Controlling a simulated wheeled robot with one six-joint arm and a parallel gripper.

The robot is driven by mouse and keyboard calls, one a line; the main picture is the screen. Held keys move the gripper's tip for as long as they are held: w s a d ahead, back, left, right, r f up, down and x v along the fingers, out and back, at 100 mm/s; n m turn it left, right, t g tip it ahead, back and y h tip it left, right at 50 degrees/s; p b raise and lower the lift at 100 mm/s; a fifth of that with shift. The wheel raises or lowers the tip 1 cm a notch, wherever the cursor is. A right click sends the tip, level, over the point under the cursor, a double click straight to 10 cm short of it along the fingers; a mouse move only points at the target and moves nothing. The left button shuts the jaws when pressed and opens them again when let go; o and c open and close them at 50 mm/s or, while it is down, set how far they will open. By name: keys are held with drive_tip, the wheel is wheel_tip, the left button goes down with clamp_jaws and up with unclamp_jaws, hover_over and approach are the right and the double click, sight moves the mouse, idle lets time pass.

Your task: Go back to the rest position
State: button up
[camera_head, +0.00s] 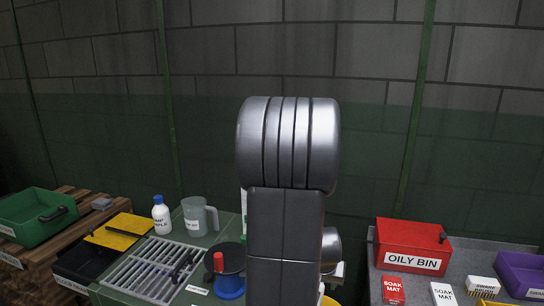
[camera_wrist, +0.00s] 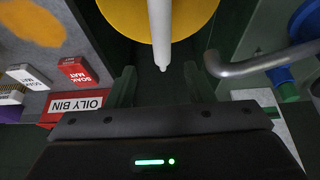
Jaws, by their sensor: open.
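My gripper (camera_wrist: 160,84) shows in the wrist view as two dark green fingers standing apart. It is open, and I see nothing held between its fingers. A white rod (camera_wrist: 161,35) lies beyond the fingertips, in front of a yellow round thing (camera_wrist: 125,12). I cannot tell if the rod touches a finger. A bent grey metal bar (camera_wrist: 262,62) runs in from the right, close to the right finger. In the head view my arm fills the middle and hides my gripper and what is behind it.
The left bench has a slotted rack (camera_head: 150,270), white bottle (camera_head: 161,215), grey jug (camera_head: 196,217) and blue-based item (camera_head: 229,288). A green crate (camera_head: 38,217) is far left. A red oily bin (camera_head: 411,248), soak mat boxes (camera_head: 393,290) and purple bin (camera_head: 522,273) stand right. Air above is clear.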

drive_tip(key=d+p+v, duration=0.1)
drive_tip(key=v, duration=0.5)
drive_tip(key=b+x, duration=0.1)
drive_tip(key=x, duration=0.4)
drive_tip(key=b+x, duration=0.1)
drive_tip(key=x, duration=0.3)
drive_tip(key=a+b+x, duration=0.1)
drive_tip(key=b+x, duration=0.1)
drive_tip(key=x, duration=0.3)
drive_tip(key=shift+w+f, duration=0.1)
drive_tip(key=shift+f, duration=0.3)
wheel_tip(320, 180, up, 3)
drive_tip(key=p, duration=0.3)
drive_tip(key=shift+r+p, duration=0.4)
drive_tip(key=shift+p, duration=0.05)
drive_tip(key=shift+s+a+r, duration=0.1)
drive_tip(key=shift+s+r, duration=0.1)
drive_tip(key=shift+s, duration=0.15)
drive_tip(key=s+a+b, duration=0.4)
drive_tip(key=s+b, duration=0.3)
drive_tip(key=s, duration=0.8)
drive_tip(key=shift+a, duration=0.15)
